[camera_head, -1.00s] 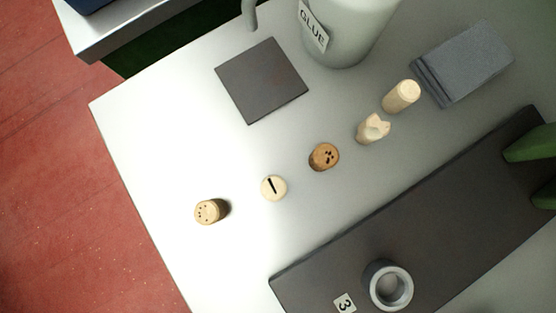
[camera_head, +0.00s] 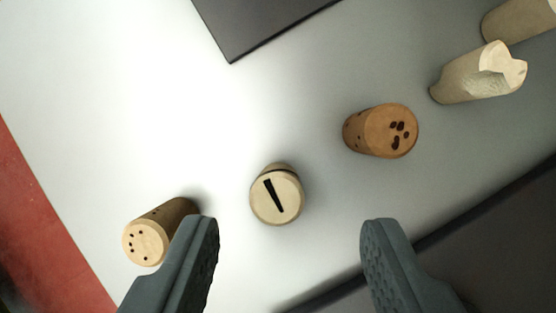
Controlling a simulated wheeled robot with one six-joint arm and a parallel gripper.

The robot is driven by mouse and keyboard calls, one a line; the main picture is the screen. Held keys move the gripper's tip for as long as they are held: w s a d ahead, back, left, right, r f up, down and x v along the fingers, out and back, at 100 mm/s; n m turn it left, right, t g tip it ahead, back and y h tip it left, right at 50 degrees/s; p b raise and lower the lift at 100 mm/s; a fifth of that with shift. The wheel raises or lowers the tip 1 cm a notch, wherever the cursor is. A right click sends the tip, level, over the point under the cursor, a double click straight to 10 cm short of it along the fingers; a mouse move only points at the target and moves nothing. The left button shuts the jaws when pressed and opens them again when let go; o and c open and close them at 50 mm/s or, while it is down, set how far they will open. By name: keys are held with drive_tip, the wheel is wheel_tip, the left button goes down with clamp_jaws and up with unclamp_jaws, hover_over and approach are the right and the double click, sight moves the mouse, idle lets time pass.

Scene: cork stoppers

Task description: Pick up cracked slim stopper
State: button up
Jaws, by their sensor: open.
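The cracked slim stopper (camera_head: 277,197), a pale cork with one black slit across its round top, stands on the white table near the middle of the view. My gripper (camera_head: 291,226) is open and empty. Its two grey fingers come up from the bottom edge, the left one left of the cracked stopper and the right one further off to its right. The fingertips appear slightly below the stopper in the picture, and no contact shows. How high the fingers are above the table I cannot tell.
A stopper with small dots (camera_head: 150,238) is close by the left finger. A brown stopper with dark pits (camera_head: 381,131) stands upper right. A chipped stopper (camera_head: 470,80) and a plain stopper (camera_head: 515,20) are farther right. Dark slabs lie at top (camera_head: 255,22) and lower right (camera_head: 500,245).

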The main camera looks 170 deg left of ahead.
sight(276, 206)
drive_tip(key=x, duration=0.5)
drive_tip(key=shift+s+a, duration=0.1)
drive_tip(key=shift+a, duration=0.15)
clamp_jaws()
